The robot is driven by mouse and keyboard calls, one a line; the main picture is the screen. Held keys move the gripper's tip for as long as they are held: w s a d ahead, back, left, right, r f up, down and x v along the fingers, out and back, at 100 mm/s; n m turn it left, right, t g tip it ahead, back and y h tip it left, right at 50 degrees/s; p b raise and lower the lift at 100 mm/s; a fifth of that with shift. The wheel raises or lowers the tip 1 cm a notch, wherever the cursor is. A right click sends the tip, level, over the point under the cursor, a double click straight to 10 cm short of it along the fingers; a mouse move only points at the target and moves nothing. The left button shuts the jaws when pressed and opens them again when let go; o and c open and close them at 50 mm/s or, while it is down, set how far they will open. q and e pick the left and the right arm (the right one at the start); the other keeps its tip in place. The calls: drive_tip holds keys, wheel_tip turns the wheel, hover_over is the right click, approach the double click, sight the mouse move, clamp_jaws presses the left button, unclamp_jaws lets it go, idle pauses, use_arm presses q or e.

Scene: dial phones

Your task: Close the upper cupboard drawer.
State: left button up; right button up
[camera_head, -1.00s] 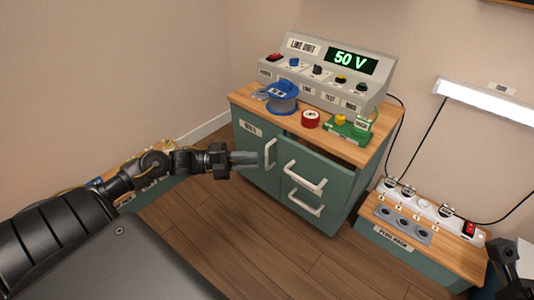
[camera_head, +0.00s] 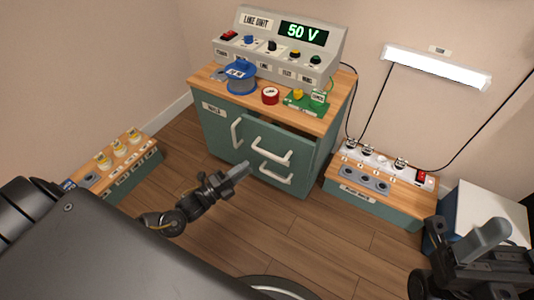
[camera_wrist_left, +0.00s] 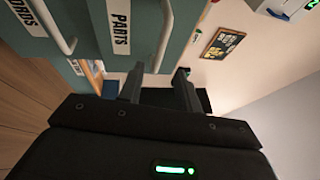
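The green cupboard (camera_head: 215,128) stands against the wall. Its upper drawer (camera_head: 268,135) sticks out part way, with a dark gap behind its front under the wooden top. In the left wrist view this drawer front (camera_wrist_left: 140,45) carries a PARTS label and a white handle. The lower drawer (camera_wrist_left: 50,12), labelled RECORDS, lies to its left there. My left gripper (camera_head: 242,170) is in front of the cupboard, left of the drawer handles and apart from them in the head view. Its fingers (camera_wrist_left: 158,88) are spread and empty. My right gripper (camera_head: 478,255) is at the lower right; its opening is unclear.
A low plug rack (camera_head: 375,190) is right of the cupboard. Another low bench (camera_head: 120,165) stands left. The floor between is clear.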

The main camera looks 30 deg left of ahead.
sight(267, 154)
use_arm(q)
drive_tip(key=b+x, duration=0.2)
drive_tip(key=x, duration=0.7)
drive_tip(key=shift+w+d+r, duration=0.1)
drive_tip(key=shift+w+d, duration=0.1)
drive_tip(key=shift+w, duration=0.15)
clamp_jaws()
